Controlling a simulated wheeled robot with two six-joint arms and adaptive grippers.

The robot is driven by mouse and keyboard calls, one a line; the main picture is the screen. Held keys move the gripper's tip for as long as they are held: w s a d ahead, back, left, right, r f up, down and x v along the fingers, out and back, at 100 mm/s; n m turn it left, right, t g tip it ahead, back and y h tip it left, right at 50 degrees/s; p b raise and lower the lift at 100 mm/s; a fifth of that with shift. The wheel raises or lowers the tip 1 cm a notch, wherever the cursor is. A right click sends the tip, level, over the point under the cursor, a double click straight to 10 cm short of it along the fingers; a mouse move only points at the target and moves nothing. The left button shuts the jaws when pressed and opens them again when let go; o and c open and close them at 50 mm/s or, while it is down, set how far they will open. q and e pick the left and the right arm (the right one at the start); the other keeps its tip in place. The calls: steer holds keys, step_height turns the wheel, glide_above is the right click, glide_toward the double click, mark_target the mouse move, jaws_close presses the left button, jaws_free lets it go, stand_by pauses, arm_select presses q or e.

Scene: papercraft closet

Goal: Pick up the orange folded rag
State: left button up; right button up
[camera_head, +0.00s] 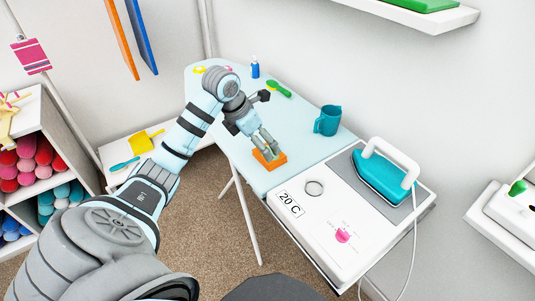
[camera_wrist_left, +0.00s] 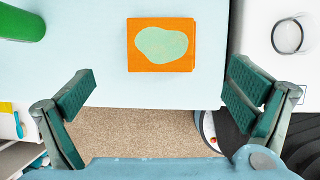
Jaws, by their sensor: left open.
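The orange folded rag (camera_head: 280,162) lies flat on the light blue ironing board (camera_head: 212,103), close to its front edge and beside the white iron station. In the left wrist view the rag (camera_wrist_left: 133,52) is a square with a pale green patch, ahead of the fingers. My left gripper (camera_head: 268,152) is over the rag in the head view and partly covers it. In the left wrist view its two fingers (camera_wrist_left: 163,95) are wide apart with nothing between them. The right gripper is not in view.
A teal iron (camera_head: 380,178) rests on the white station (camera_head: 318,240) to the right. A teal pitcher (camera_head: 327,121) stands behind the rag. A green object (camera_head: 279,89), a blue bottle (camera_head: 255,68) and yellow item lie farther back. A shelf of colored rolls (camera_head: 38,150) stands left.

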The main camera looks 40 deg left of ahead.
arm_select(q)
steer(key=x, duration=0.4)
steer(key=shift+w+d, duration=0.25)
steer(key=shift+w, duration=0.05)
steer(key=x, duration=0.3)
steer(key=shift+w+r, duration=0.1)
steer(key=shift+w, duration=0.25)
steer(key=shift+s, duration=0.1)
steer(key=shift+s+a+r, duration=0.1)
steer(key=shift+s+r, duration=0.1)
steer(key=shift+s, duration=0.15)
steer(key=shift+c, duration=1.4)
steer(key=c, duration=0.7)
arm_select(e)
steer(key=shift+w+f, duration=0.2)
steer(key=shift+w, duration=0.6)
